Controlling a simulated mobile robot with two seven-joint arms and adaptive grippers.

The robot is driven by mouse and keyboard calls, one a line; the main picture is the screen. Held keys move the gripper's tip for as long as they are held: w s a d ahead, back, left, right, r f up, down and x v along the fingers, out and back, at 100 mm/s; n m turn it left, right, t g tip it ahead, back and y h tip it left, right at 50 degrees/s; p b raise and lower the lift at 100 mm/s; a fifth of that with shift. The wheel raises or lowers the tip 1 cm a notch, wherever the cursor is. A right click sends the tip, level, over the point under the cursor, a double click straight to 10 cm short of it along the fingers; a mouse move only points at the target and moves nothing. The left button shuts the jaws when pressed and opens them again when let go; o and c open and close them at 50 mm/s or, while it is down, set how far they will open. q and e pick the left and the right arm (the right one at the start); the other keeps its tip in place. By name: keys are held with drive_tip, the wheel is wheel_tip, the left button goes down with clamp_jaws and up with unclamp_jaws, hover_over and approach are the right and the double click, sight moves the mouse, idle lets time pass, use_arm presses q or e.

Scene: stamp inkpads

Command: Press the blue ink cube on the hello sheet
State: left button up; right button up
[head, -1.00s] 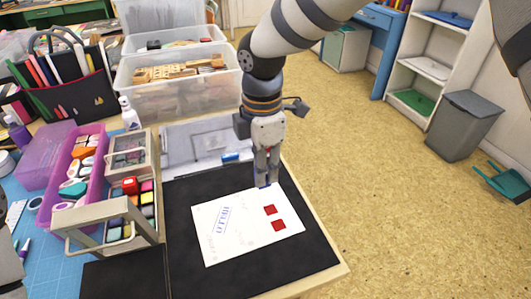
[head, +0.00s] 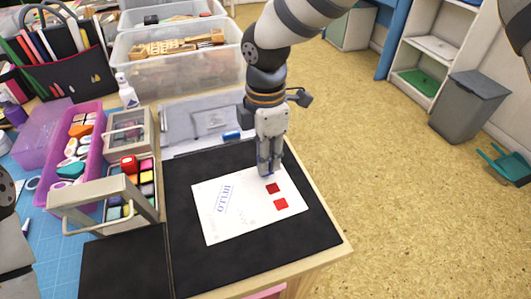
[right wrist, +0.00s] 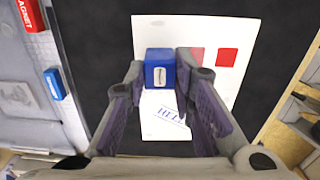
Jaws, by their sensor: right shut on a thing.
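The white hello sheet (head: 235,228) lies on a black mat (head: 185,260). It bears blue HELLO lettering (head: 224,198) and two red squares (head: 281,204). My right gripper (head: 268,170) is low over the sheet's far edge, just beyond the red squares. My left gripper is out of view.
Left of the mat stand a wooden-handled caddy with coloured ink cubes (head: 147,191) and a pink tray (head: 58,185). A white bottle (head: 127,92) and clear bins (head: 190,72) are behind. A small blue block (head: 231,135) lies beyond the mat. The near mat is clear.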

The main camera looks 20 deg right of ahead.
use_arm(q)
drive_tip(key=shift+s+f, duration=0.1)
use_arm(e)
drive_tip(key=shift+f, duration=0.65)
drive_tip(key=shift+s+f, duration=0.1)
idle(1.4)
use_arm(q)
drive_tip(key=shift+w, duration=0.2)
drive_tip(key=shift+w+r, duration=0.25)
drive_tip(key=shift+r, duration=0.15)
use_arm(e)
drive_tip(key=shift+r, duration=0.65)
